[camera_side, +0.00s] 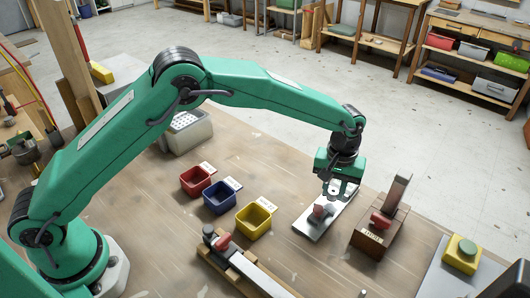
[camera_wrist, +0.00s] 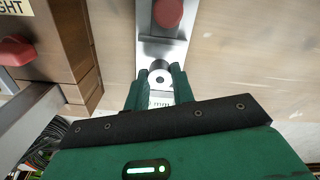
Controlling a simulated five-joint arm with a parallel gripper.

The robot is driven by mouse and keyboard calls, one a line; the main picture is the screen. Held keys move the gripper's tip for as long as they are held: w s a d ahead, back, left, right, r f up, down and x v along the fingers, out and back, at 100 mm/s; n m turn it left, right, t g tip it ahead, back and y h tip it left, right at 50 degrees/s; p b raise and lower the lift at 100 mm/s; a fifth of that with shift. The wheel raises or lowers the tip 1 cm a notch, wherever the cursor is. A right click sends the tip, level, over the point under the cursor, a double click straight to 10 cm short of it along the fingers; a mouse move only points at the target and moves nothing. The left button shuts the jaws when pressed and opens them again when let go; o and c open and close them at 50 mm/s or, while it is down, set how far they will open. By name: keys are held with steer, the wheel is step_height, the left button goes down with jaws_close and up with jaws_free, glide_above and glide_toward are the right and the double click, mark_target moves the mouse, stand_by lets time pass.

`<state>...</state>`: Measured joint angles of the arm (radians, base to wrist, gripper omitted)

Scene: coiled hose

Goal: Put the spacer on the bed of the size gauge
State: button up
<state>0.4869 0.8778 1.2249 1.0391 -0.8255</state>
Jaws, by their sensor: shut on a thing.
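My gripper (camera_side: 341,192) is over the near-right part of the table, pointing down. In the wrist view its two fingers (camera_wrist: 158,84) are shut on the spacer (camera_wrist: 160,76), a small pale ring with a dark hole. A flat silver metal plate with a red knob (camera_side: 318,212) lies under and beside the gripper; I take it for the size gauge (camera_side: 311,225). Its bright metal bed (camera_wrist: 151,47) and red knob (camera_wrist: 168,12) show just ahead of the fingers. I cannot tell whether the spacer touches the bed.
A brown wooden height gauge (camera_side: 376,236) with a red part stands close on the right. Red (camera_side: 195,181), blue (camera_side: 220,198) and yellow (camera_side: 254,221) bins stand to the left. A wooden rail fixture (camera_side: 240,270) lies in front. A yellow block (camera_side: 461,254) sits far right.

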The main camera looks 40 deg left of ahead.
mark_target(333, 191)
steer(key=shift+f, duration=0.8)
steer(key=shift+f, duration=0.1)
steer(key=o, duration=1)
step_height(333, 191, up, 12)
steer(key=shift+r, duration=0.15)
